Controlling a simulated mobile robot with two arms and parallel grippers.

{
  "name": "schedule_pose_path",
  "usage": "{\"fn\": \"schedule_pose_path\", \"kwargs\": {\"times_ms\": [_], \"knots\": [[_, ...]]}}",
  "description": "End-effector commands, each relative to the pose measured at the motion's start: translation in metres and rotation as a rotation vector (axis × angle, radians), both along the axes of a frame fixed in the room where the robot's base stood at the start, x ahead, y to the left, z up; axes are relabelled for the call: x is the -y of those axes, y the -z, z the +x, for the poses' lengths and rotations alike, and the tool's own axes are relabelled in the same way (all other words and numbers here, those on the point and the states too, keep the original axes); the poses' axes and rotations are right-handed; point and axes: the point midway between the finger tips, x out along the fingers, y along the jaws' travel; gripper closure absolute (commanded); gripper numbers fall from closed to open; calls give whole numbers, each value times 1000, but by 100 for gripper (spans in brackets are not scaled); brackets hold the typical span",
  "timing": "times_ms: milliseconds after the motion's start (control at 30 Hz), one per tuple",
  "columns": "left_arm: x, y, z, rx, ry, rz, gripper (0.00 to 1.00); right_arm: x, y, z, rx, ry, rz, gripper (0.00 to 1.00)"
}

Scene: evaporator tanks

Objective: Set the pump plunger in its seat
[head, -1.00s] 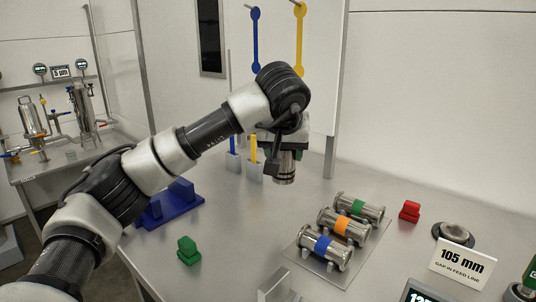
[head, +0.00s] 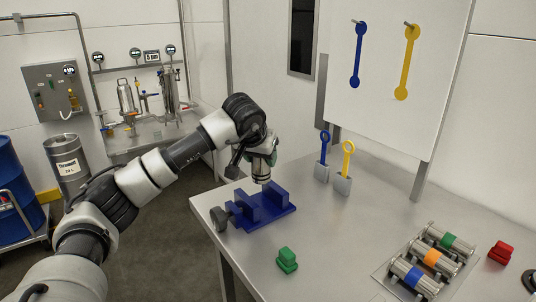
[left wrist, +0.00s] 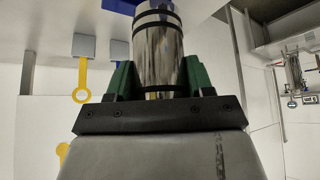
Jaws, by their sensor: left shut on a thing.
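The pump plunger, a shiny metal cylinder with black rings (head: 262,170), hangs upright from my left gripper (head: 262,150). In the left wrist view, the green fingers of my left gripper (left wrist: 158,78) are shut on both sides of the plunger (left wrist: 160,45). In the head view, its lower end is at a blue fixture (head: 262,217) with raised blocks and a dark round knob. I cannot tell whether the plunger touches the fixture or is above it. No separate seat can be made out for certain. My right gripper is not in view.
A green block (head: 287,260) lies in front of the fixture. Blue (head: 322,160) and yellow (head: 347,165) tools stand in grey holders behind it. A plate of banded cylinders (head: 382,276) and a red block (head: 500,252) are to the right. The middle of the table is clear.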

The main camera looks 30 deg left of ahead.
Motion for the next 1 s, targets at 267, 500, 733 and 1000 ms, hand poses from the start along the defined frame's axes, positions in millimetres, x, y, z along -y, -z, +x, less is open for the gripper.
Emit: {"fn": "schedule_pose_path", "kwargs": {"times_ms": [267, 500, 733, 1000], "knots": [[0, 19, 0, 2, 0, -1, 87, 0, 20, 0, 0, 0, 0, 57], [1, 40, 0, 3, 0, -2, 87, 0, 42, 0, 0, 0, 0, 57], [0, 58, 0, 2, 0, -1, 87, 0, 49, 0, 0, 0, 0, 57], [1, 78, 0, 2, 0, -1, 87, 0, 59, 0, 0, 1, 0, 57]]}}
